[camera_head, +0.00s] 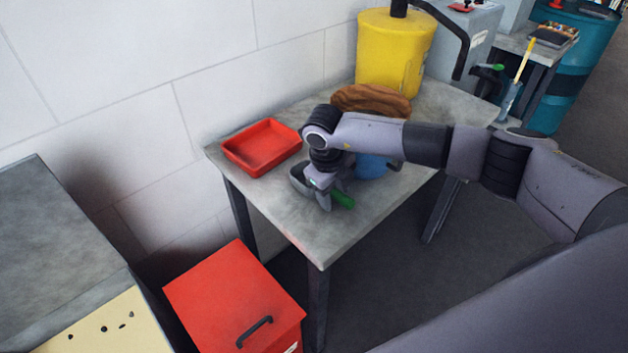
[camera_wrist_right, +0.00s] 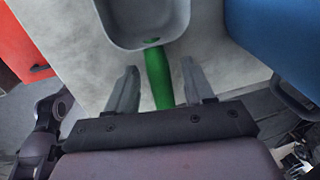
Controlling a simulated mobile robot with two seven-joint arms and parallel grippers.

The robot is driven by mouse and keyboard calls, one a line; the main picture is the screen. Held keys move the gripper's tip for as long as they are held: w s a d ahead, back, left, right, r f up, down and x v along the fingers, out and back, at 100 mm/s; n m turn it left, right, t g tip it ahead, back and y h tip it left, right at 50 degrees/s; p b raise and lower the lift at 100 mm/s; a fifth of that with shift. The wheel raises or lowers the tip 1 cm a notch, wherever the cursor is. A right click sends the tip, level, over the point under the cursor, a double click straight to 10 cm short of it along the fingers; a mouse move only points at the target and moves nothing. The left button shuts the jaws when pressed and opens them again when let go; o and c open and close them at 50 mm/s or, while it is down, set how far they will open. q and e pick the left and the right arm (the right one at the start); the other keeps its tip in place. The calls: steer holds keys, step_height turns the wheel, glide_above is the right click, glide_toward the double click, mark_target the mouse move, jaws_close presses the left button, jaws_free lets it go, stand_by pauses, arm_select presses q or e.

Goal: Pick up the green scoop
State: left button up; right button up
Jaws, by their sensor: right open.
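The green scoop lies on the grey table (camera_head: 305,235). Its green handle (camera_head: 342,198) shows in the head view just beside my right gripper (camera_head: 325,196), and its grey bowl is partly hidden behind the gripper there. In the right wrist view the green handle (camera_wrist_right: 158,75) runs between the two open fingers of my right gripper (camera_wrist_right: 160,82), with a gap on each side. The grey bowl (camera_wrist_right: 145,22) lies beyond the fingertips. My left gripper is not in view.
A red tray (camera_head: 262,147) lies on the table left of my gripper. A blue object (camera_head: 372,166), a brown bundle (camera_head: 370,99) and a yellow drum (camera_head: 393,55) stand behind my right arm. A red cabinet (camera_head: 225,295) stands on the floor in front.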

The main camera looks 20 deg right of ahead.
steer(key=shift+f, duration=0.35)
jaws_close()
steer(key=shift+r, duration=0.1)
